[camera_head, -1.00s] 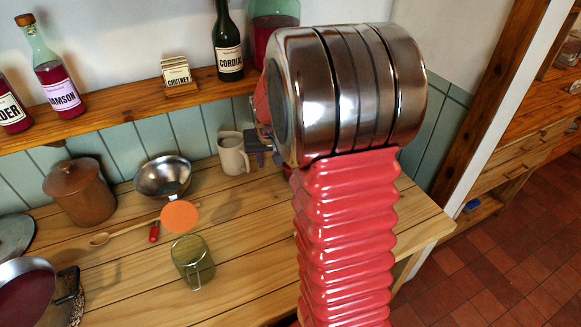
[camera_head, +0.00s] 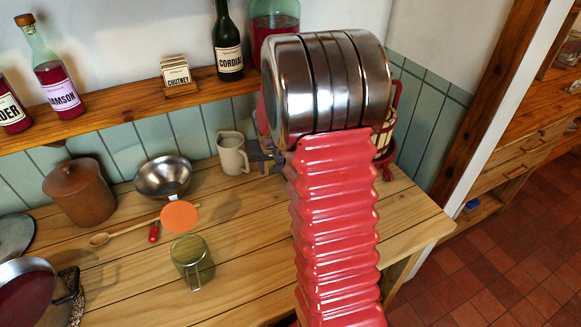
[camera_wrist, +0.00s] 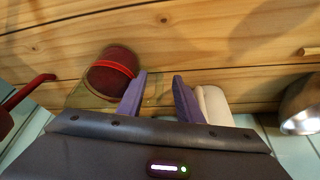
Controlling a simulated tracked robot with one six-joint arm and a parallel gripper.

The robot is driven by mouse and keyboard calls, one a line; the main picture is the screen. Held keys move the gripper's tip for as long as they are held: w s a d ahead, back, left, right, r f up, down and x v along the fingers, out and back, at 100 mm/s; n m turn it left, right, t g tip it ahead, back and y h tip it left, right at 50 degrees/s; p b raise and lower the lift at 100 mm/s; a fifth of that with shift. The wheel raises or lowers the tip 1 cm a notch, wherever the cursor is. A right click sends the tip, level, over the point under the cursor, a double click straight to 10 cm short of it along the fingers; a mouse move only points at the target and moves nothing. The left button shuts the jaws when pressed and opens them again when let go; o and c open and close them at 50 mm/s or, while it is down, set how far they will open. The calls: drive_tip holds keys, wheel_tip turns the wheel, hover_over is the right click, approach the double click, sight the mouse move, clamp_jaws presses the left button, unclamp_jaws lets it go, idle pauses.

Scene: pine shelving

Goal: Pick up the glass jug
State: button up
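A greenish glass vessel with a dark red body and brighter red band (camera_wrist: 112,72) stands on the table in the wrist view, just left of my fingers; it looks like the glass jug. In the head view my arm hides it. In the head view the gripper (camera_head: 266,157) shows partly, just right of a cream jug (camera_head: 232,155).
The cream jug (camera_wrist: 214,104) is close behind the right finger in the wrist view. A steel funnel (camera_head: 163,177), clip-top glass jar (camera_head: 192,262) and lidded brown pot (camera_head: 78,192) stand on the table. A red-framed object (camera_head: 388,140) stands right of my arm. A bottle shelf (camera_head: 130,101) runs above.

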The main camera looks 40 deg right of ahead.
drive_tip(key=shift+w+f, duration=0.1)
drive_tip(key=shift+f, duration=0.2)
idle(0.4)
clamp_jaws()
idle(1.2)
